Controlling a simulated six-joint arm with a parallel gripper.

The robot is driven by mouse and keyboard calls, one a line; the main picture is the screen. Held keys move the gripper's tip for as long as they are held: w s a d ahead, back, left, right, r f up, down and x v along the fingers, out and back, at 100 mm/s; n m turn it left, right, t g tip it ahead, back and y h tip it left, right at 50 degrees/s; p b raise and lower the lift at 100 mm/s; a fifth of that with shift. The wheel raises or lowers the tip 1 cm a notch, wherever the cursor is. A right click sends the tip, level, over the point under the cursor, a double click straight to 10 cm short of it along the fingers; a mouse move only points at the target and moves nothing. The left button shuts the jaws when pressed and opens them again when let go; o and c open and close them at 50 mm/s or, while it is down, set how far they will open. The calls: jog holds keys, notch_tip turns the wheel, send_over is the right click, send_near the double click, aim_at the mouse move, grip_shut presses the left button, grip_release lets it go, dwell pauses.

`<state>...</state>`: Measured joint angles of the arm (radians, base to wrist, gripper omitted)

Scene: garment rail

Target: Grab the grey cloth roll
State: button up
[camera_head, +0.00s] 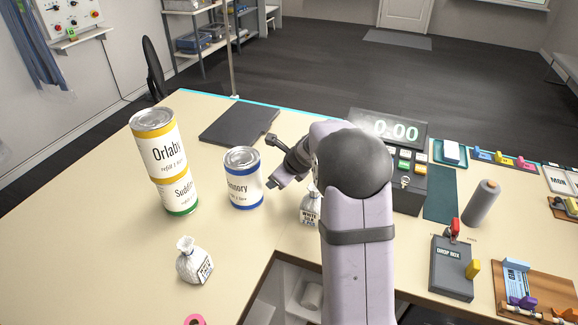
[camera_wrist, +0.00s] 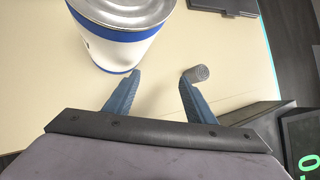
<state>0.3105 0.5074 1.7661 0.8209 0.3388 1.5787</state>
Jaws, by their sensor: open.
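A small grey roll with a textured end (camera_wrist: 200,73) lies on the table in the wrist view, at the tip of the right finger. In the head view a grey shape behind the blue-banded can looks like the same roll (camera_head: 254,152). My gripper (camera_wrist: 160,76) is open, with nothing between its blue fingers; the roll is beside the right fingertip, and I cannot tell whether they touch. In the head view my gripper (camera_head: 270,161) is just right of the can, pointing left.
The blue-banded can (camera_head: 243,180) stands close to the left finger. Left of it are two stacked cans (camera_head: 160,155). A dark flat pad (camera_head: 240,122) lies behind. White sacks (camera_head: 194,262), a scale display (camera_head: 390,128) and an upright grey cylinder (camera_head: 481,203) stand around.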

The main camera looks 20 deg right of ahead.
jog(key=shift+w+d+f+m+t+h+p, duration=0.1)
jog(key=shift+w+d+f+m+t+h, duration=0.1)
jog(key=shift+w+d+m, duration=0.9)
jog(key=shift+w+d+f+m+t+h+p, duration=0.15)
jog(key=shift+w+d+m+t+h, duration=0.05)
jog(key=shift+w+d+m, duration=0.9)
jog(key=shift+w+d+f+m+t+h+p, duration=0.1)
jog(key=shift+w+d+f+m+t+h, duration=0.1)
jog(key=shift+w+d+m, duration=0.9)
jog(key=shift+s+d, duration=0.15)
jog(key=shift+p+x, duration=0.8)
jog(key=shift+x, duration=1.75)
jog(key=shift+s, duration=0.1)
jog(key=c, duration=1.1)
